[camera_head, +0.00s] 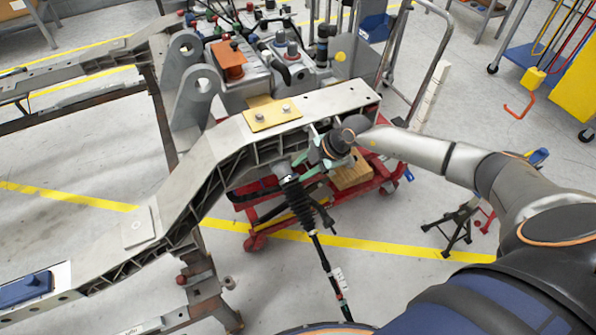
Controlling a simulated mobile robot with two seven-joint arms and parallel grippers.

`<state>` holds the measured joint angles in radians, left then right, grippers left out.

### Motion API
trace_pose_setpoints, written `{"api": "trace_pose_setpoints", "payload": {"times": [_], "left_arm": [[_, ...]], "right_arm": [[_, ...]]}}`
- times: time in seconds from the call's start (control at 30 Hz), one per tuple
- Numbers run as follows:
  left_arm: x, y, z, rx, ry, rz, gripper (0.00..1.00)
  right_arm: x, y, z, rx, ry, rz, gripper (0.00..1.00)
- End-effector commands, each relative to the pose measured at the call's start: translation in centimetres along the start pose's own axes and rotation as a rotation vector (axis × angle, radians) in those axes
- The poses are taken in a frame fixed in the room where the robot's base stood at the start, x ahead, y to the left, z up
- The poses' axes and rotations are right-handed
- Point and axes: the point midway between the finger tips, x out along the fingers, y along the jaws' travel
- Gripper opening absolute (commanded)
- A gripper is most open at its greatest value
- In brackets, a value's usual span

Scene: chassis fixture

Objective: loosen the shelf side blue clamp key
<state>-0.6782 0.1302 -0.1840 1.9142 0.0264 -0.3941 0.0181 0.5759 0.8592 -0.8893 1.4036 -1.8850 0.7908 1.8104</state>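A blue clamp-like part (25,289) sits on a pale plate on the near-left end of the grey chassis rail (195,182); I cannot tell whether it is the shelf side clamp, and no key on it can be made out. My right arm comes in from the right, and my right gripper (309,160) is at the side of the rail's far right end, above a black ribbed boot and rod (299,202). Its small greenish fingers are partly lost against the rail, so I cannot tell whether they hold anything. My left gripper is not in view.
A red wheeled cart (258,238) with a wooden block (351,174) stands under the rail. An orange-topped unit (229,62) and hoses are behind it. A black stand (458,222) is on the floor at right.

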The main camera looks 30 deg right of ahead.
Motion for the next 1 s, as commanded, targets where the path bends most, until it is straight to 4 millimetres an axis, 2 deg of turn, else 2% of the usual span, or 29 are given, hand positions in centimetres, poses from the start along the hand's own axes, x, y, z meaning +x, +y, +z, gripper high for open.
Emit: {"api": "trace_pose_setpoints", "payload": {"times": [0.03, 0.2, 0.57, 0.9, 1.0], "left_arm": [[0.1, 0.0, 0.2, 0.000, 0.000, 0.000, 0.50], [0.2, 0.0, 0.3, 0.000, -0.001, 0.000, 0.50], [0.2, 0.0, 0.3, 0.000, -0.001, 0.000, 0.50], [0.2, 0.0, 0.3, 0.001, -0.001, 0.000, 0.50], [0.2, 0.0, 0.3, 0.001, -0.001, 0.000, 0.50]], "right_arm": [[0.8, 0.0, 0.0, 0.002, 0.001, 0.000, 0.38], [2.2, 0.0, 0.0, 0.000, 0.001, 0.000, 0.38], [2.5, 0.0, 0.0, 0.000, 0.001, 0.000, 0.37], [2.5, 0.0, 0.0, 0.000, 0.001, 0.000, 0.00], [2.5, 0.0, 0.0, 0.001, 0.001, 0.000, 0.00]]}}
